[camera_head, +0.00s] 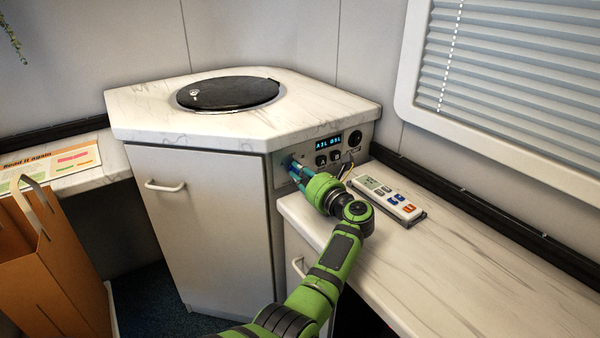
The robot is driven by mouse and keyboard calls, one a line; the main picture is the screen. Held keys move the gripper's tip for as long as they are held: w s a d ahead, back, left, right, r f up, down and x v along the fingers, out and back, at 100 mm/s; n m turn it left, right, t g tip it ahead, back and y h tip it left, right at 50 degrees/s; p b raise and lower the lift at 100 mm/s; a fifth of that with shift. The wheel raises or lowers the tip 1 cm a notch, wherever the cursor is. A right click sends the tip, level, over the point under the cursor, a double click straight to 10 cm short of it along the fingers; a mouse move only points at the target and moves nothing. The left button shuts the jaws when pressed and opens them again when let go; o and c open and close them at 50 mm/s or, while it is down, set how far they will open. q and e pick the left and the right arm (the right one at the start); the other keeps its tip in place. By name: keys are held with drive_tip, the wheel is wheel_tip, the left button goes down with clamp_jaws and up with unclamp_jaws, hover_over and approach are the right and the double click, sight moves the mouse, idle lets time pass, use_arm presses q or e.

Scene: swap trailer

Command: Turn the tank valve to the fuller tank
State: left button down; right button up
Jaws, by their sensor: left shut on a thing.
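A control panel (358,158) is set in the right side of the corner cabinet, under the marble-look top. Its small display (328,143) shows blue characters, with an A at the left and a B-like sign further right; the figures are too small to read surely. My left gripper (292,164) reaches the left part of this panel, its fingers shut on the tank valve, which the fingers almost wholly hide. Which way the valve points cannot be told. My right gripper is not in view.
Small switches (321,160) and a round black socket (355,138) sit beside the gripper on the panel. A remote (387,197) lies on the right counter (470,258). A black round lid (235,95) is in the cabinet top. A paper bag (50,280) stands at left.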

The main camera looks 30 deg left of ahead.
use_arm(q)
drive_tip(key=shift+m, duration=0.5)
drive_tip(key=m+p, duration=0.1)
drive_tip(key=m, duration=0.2)
drive_tip(key=shift+w, duration=0.1)
drive_tip(key=shift+m+p, duration=0.65)
drive_tip(key=shift+m, duration=0.75)
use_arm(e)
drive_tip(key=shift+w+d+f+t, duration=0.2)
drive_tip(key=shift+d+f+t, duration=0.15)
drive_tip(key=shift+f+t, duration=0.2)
use_arm(q)
drive_tip(key=shift+f, duration=0.1)
drive_tip(key=c, duration=1.2)
unclamp_jaws()
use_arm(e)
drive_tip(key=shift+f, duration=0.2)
